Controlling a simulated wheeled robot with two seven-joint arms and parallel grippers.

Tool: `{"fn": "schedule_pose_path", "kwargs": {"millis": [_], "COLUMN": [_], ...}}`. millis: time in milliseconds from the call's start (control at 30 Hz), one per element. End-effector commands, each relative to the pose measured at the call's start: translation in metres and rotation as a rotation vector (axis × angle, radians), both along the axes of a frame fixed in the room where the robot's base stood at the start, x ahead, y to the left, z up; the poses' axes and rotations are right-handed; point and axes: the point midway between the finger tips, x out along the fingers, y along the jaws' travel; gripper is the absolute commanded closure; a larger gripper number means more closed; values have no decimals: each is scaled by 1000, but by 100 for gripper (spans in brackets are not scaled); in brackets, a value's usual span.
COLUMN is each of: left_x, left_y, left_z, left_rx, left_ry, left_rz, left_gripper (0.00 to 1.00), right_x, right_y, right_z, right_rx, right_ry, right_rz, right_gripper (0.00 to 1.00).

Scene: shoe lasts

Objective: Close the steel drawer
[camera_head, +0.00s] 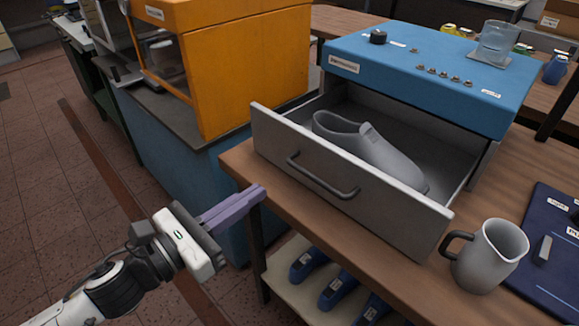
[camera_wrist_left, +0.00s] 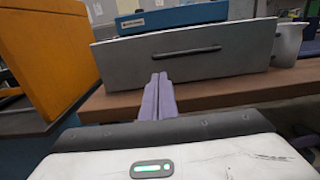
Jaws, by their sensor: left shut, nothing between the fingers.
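The steel drawer (camera_head: 345,200) is pulled out from under a blue-topped unit (camera_head: 430,65) on the wooden table. A grey shoe last (camera_head: 365,150) lies inside it. The drawer's dark bar handle (camera_head: 320,178) is on its front face, and it also shows in the left wrist view (camera_wrist_left: 187,52). My left gripper (camera_head: 258,192) is shut and empty, with purple fingers, in front of and to the left of the drawer front. In the left wrist view its fingertips (camera_wrist_left: 158,78) point toward the lower part of the drawer front (camera_wrist_left: 120,65), below the handle. My right gripper is not in view.
A grey mug (camera_head: 488,255) stands close to the drawer's right front corner, beside a dark blue mat (camera_head: 545,275). An orange machine (camera_head: 235,70) stands at the left. Blue shoe lasts (camera_head: 335,288) sit on a shelf below the tabletop. Floor space at the left is clear.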

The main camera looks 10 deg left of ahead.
Motion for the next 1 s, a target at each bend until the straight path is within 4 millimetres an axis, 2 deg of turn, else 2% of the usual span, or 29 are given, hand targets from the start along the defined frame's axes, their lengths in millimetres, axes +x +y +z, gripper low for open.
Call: {"fn": "schedule_pose_path", "kwargs": {"millis": [500,700,1000], "left_x": [71,81,81], "left_y": [-52,-59,-60], "left_z": [2,0,0], "left_rx": [-3,-2,-1], "left_ry": [1,1,2], "left_rz": [0,-1,-1], "left_gripper": [100,100,100], "right_x": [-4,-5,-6], "right_y": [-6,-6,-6], "right_z": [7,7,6], "right_rx": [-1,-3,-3], "right_ry": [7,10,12], "right_rz": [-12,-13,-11], "right_gripper": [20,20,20]}}
